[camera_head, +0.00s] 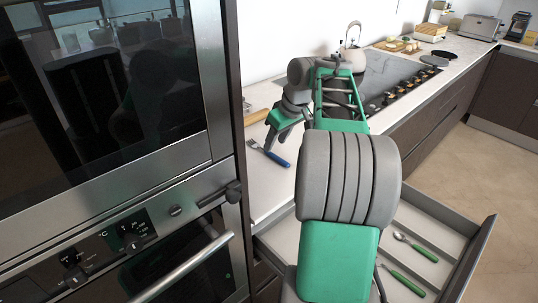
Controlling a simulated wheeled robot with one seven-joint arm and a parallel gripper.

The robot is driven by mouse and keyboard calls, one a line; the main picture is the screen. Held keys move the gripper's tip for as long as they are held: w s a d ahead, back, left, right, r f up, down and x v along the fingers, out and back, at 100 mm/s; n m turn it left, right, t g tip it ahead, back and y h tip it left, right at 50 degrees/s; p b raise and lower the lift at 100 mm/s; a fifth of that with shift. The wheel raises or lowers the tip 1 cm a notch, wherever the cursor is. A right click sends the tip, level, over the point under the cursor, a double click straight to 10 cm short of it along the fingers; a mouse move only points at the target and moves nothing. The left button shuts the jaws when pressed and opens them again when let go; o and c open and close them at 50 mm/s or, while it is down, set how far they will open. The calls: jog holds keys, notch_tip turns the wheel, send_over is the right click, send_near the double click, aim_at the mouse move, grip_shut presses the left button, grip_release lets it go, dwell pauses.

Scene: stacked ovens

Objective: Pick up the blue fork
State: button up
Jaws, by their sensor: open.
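The blue fork (276,158) lies on the white counter (262,183), just right of the oven column. Its metal tines point to the upper left and its blue handle to the lower right. My gripper (268,142) is above the fork, with its fingers pointing down toward it. The gripper is open and looks empty. I cannot tell from this view how much height is between the fingers and the fork. My own arm hides part of the counter to the right.
Stacked ovens (105,110) stand close on the left. An open drawer (470,262) juts out below the counter, holding a green-handled spoon (415,246) and another green-handled utensil (403,280). A kettle (352,55) and cooktop (395,82) are farther back. A wooden item (257,116) lies behind the fork.

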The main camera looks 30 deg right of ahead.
aim_at(271, 153)
jog(key=x, duration=0.4)
jog(key=shift+d+f+b, duration=0.1)
jog(key=shift+f+b, duration=0.15)
jog(key=shift+b, duration=0.05)
jog(key=shift+f, duration=0.1)
grip_shut()
dwell(0.4)
